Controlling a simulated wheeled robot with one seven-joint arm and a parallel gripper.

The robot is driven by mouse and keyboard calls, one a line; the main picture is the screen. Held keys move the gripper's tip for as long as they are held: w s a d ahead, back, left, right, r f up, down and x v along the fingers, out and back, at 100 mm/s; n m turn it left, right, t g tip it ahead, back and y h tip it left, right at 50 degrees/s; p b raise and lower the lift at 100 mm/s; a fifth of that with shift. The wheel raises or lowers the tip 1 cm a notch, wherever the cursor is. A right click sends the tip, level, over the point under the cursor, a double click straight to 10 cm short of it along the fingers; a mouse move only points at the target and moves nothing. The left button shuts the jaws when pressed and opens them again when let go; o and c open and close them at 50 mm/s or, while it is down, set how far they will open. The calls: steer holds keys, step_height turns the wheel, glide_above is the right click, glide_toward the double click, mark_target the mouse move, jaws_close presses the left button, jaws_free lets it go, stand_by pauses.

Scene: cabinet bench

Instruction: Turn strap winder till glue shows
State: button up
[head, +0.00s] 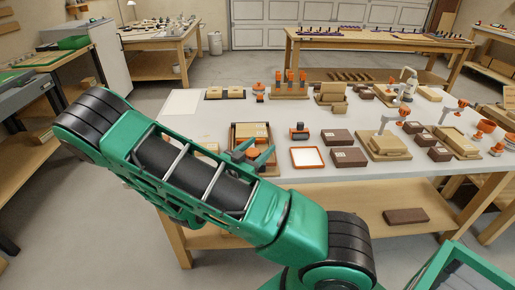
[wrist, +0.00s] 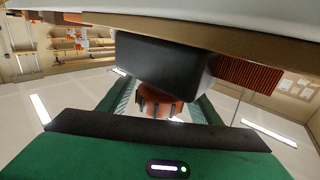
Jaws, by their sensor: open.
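The strap winder shows in the wrist view as a dark block (wrist: 160,62) with a ribbed orange-red knob (wrist: 158,103). My gripper (wrist: 160,100) is open, with one green finger on each side of the knob; whether either finger touches it I cannot tell. In the head view my gripper (head: 254,158) is at the front edge of the table, beside a light wooden box (head: 252,129) in a dark and orange surround. Part of the box is hidden by my gripper and arm. I see no glue.
The white table (head: 330,121) holds an orange-rimmed white tray (head: 307,157), a small orange and dark device (head: 299,132) and dark brown boxes (head: 344,157) to the right. A clamped wooden block (head: 384,146) stands farther right.

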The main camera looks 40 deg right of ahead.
steer(key=shift+c, duration=0.2)
steer(key=c, duration=1)
steer(key=shift+m+g, duration=0.3)
steer(key=m+g, duration=0.1)
steer(key=g, duration=0.1)
steer(key=m+g, duration=0.1)
steer(key=shift+s+g+h, duration=0.35)
steer(key=shift+g+h, duration=0.05)
steer(key=shift+s+m+g, duration=0.25)
steer(key=shift+m+g, duration=0.5)
steer(key=shift+g, duration=0.35)
steer(key=shift+s+m+g, duration=0.25)
steer(key=shift+m+g, duration=0.5)
steer(key=shift+g, duration=0.35)
steer(key=o, duration=1)
steer(key=shift+o, duration=0.2)
